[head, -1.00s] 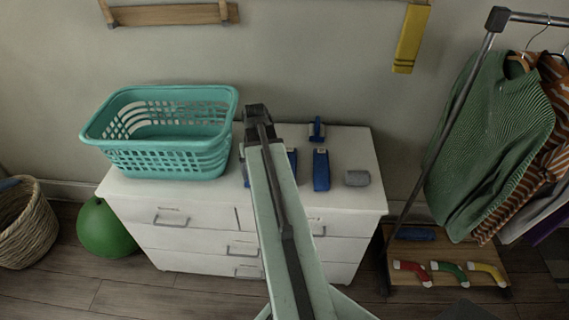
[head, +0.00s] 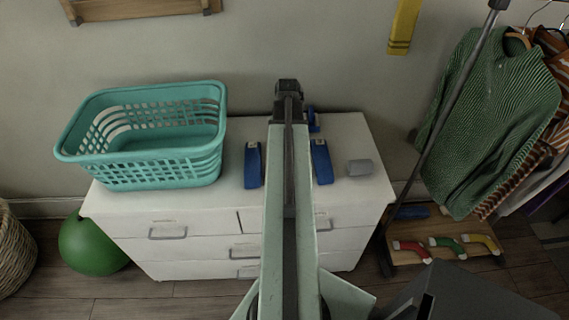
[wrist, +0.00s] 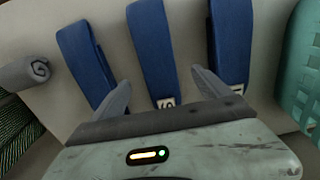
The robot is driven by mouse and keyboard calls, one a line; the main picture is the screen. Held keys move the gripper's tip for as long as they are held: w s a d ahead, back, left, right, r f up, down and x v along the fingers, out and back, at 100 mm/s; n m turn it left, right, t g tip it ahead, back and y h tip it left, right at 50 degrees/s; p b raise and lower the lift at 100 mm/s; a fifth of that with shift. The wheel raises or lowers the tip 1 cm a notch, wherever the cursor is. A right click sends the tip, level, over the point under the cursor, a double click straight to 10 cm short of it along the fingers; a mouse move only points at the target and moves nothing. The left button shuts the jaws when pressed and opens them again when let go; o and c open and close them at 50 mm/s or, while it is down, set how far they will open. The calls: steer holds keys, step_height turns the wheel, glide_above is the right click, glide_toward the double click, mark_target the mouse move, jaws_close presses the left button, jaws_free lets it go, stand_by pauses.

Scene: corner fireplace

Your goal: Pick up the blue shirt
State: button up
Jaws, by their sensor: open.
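Several narrow blue folded pieces lie on the white dresser; I cannot tell which is the blue shirt. In the head view one blue piece (head: 253,165) lies left of my arm and another (head: 321,162) right of it, with a small blue thing (head: 313,121) behind. The wrist view shows three side by side: left (wrist: 86,62), middle (wrist: 155,55) and right (wrist: 230,45). My arm hides the middle one in the head view. My gripper (wrist: 160,80) is open and empty, its fingers apart on either side of the middle piece. It shows over the dresser's back (head: 288,90).
A teal basket (head: 150,172) stands on the dresser's left (head: 232,205); a grey roll (head: 360,168) lies at its right. A clothes rack with a green sweater (head: 490,110) stands right. A green ball (head: 92,243) and wicker basket (head: 14,252) are on the floor left.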

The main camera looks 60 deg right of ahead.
step_height(320, 180, down, 6)
steer(key=b, duration=0.5)
steer(key=shift+s+f, duration=0.1)
steer(key=shift+r, duration=0.2)
steer(key=c, duration=1.6)
step_height(320, 180, up, 10)
steer(key=p, duration=1)
steer(key=shift+r, duration=0.15)
